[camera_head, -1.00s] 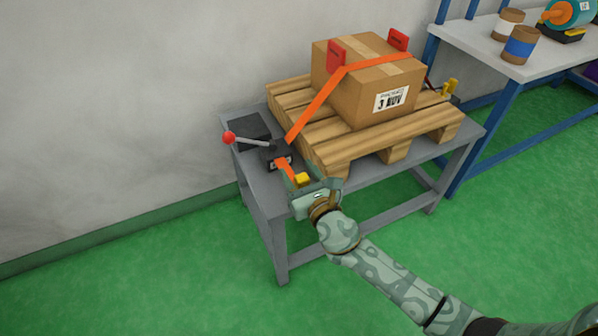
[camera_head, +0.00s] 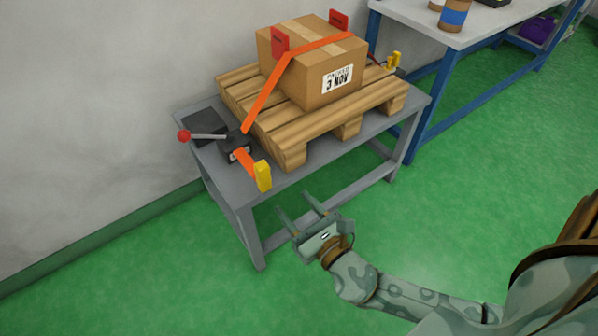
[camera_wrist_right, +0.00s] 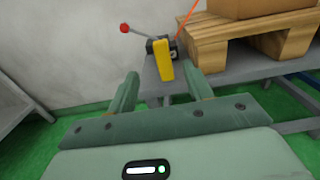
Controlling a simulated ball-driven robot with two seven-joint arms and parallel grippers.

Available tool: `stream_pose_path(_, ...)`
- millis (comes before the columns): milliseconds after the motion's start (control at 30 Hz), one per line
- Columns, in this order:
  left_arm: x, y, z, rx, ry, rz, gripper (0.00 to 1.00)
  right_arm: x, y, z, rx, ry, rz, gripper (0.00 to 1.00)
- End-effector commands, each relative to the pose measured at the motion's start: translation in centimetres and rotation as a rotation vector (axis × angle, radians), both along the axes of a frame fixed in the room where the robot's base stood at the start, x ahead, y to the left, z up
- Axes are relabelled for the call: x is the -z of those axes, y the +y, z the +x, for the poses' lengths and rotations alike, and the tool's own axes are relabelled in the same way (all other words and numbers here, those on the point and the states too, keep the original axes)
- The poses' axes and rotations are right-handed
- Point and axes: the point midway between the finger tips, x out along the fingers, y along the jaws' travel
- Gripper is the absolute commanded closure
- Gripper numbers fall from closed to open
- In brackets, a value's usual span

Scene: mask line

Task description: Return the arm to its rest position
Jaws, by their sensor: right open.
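My right gripper (camera_head: 298,212) is open and empty, in front of the grey table's front edge and apart from it. It also shows in the right wrist view (camera_wrist_right: 162,95), with nothing between its fingers. A yellow strap end piece (camera_head: 263,176) hangs on an orange strap at the table's front left corner; in the right wrist view it (camera_wrist_right: 163,61) stands beyond the fingers. My left gripper is not in view.
The grey table (camera_head: 236,192) bears a wooden pallet (camera_head: 290,150) with a strapped cardboard box (camera_head: 318,78). A black ratchet (camera_head: 236,146) has a red-knobbed lever (camera_head: 184,136). A blue-legged bench (camera_head: 420,14) stands at the upper right. Green floor (camera_head: 160,290) is clear at front left.

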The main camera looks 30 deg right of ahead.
Motion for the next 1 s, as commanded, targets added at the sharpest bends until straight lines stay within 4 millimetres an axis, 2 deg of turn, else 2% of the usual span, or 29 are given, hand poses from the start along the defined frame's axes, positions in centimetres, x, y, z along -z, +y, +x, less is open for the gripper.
stream_pose_path(567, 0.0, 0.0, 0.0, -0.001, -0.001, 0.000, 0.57, 0.1, -0.1, -0.2, 0.001, 0.004, 0.005, 0.49)
stream_pose_path(633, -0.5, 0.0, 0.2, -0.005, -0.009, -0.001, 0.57, 0.6, -0.4, -0.5, 0.013, 0.038, 0.043, 0.49)
stream_pose_path(700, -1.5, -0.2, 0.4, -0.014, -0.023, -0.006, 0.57, 2.3, -1.4, -1.2, 0.048, 0.126, 0.143, 0.49)
stream_pose_path(767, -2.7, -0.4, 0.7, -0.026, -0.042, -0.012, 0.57, 4.8, -2.5, -2.7, 0.109, 0.241, 0.288, 0.49)
stream_pose_path(867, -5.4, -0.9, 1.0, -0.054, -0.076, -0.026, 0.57, 10.2, -4.8, -7.6, 0.298, 0.469, 0.626, 0.49)
stream_pose_path(900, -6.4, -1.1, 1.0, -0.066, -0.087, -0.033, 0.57, 12.4, -5.6, -10.4, 0.403, 0.553, 0.779, 0.49)
stream_pose_path(967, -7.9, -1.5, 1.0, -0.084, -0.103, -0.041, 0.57, 15.2, -6.3, -15.1, 0.579, 0.652, 1.003, 0.49)
stream_pose_path(1000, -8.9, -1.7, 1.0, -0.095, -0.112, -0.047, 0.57, 16.7, -6.6, -18.5, 0.709, 0.701, 1.146, 0.49)
